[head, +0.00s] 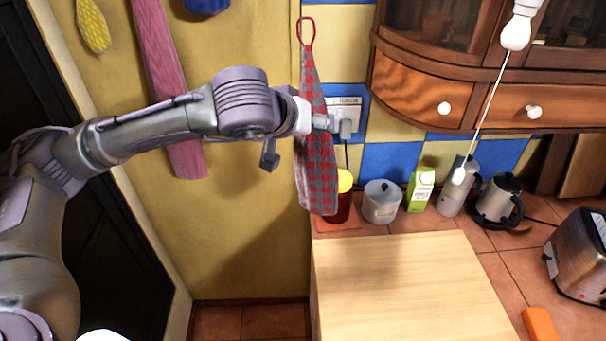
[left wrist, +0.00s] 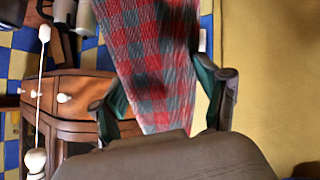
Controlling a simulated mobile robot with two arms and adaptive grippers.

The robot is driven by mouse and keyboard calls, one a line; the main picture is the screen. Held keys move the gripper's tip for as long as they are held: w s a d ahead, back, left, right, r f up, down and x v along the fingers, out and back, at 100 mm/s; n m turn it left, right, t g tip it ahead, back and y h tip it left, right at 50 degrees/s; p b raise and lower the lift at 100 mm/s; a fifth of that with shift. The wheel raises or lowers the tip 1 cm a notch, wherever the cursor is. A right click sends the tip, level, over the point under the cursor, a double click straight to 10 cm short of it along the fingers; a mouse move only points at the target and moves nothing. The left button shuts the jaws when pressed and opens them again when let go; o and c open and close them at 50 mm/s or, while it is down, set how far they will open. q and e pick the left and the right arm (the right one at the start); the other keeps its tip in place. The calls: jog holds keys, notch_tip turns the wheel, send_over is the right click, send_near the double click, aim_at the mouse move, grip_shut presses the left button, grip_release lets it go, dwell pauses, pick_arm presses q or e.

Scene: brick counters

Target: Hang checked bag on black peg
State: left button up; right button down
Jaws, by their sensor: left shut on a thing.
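The red and grey checked bag (head: 319,178) hangs long and narrow in front of the wall, with its red loop (head: 306,32) at the top. My left gripper (head: 333,124) is shut on the bag partway down its length. In the left wrist view, the bag (left wrist: 145,45) runs between the two fingers of my left gripper (left wrist: 166,105). I cannot make out the black peg in either view, and I cannot tell whether the loop is around anything. My right gripper is not in view.
A pink cloth (head: 160,70), a yellow item (head: 93,25) and a blue item (head: 207,5) hang on the yellow wall. A wooden cabinet (head: 440,78) is at right. A jar (head: 381,203), a green carton (head: 420,188) and a toaster (head: 585,255) stand on the counter.

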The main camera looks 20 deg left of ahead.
pick_arm(q)
jog(key=shift+n+t+y, duration=0.4)
jog(key=shift+n+t, duration=0.1)
jog(key=shift+t, duration=0.1)
jog(key=w+a+r+p, duration=0.1)
jog(key=r, duration=0.4)
jog(key=w+a+r+p, duration=0.1)
jog(key=w+r, duration=0.1)
jog(key=r, duration=0.4)
jog(key=w+a+r+p, duration=0.1)
jog(key=r, duration=0.5)
jog(key=shift+w+r+p, duration=0.25)
jog(key=shift+w+p, duration=0.05)
jog(key=shift+w, duration=0.05)
jog(key=a+r+n+t+y+p, duration=0.1)
jog(key=a+r+p, duration=0.25)
jog(key=r, duration=1.25)
jog(key=w+a+f+p, duration=0.1)
jog(key=w+a, duration=0.4)
jog(key=w, duration=0.5)
jog(key=shift+w+a+f+p, duration=0.25)
jog(key=shift+a+f+p, duration=0.1)
jog(key=shift+p, duration=0.45)
jog(key=o, duration=1.2)
jog(key=shift+f, duration=0.1)
